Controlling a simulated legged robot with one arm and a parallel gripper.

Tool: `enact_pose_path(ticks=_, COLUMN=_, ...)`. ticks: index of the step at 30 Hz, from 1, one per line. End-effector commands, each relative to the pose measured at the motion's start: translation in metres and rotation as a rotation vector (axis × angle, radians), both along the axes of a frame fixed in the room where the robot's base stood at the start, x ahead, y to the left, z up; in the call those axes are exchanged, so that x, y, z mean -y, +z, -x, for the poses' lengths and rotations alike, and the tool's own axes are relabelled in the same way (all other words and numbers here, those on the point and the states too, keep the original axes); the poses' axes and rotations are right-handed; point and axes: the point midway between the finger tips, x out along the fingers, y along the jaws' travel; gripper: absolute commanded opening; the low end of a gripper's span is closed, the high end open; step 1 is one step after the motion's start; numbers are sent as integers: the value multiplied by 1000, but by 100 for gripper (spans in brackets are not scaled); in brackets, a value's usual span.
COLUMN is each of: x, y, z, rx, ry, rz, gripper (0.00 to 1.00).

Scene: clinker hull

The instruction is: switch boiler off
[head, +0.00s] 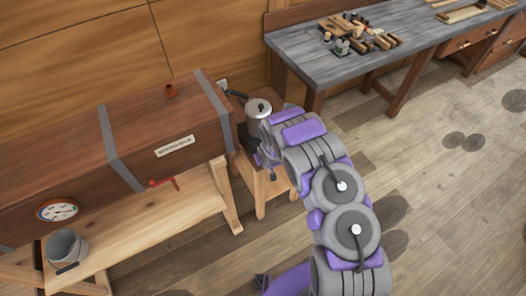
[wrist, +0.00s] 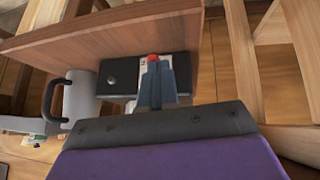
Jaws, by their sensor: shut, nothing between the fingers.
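The boiler (head: 258,115), a grey pot with a dark lid and black base, stands on a small wooden stool beside the long wooden box. In the wrist view its grey body and black handle (wrist: 62,102) show at the left, next to a black block (wrist: 118,78) with a round knob. A small red part (wrist: 153,58) on a white plate (wrist: 165,66) shows right at the tips of my gripper (wrist: 152,68). My gripper is shut and empty, its fingers overlapping the plate; I cannot tell if they touch it.
A grey workbench (head: 375,45) with tools stands at the back right. The floor at right is clear.

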Motion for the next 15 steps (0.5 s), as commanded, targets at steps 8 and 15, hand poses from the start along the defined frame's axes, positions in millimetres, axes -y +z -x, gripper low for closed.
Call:
enact_pose_path(ticks=8, x=2, y=-5, z=4, rx=82, ry=0, rz=-56, gripper=0)
enact_pose_path(ticks=15, x=4, y=-12, z=4, rx=182, ry=-1, rz=-122, gripper=0)
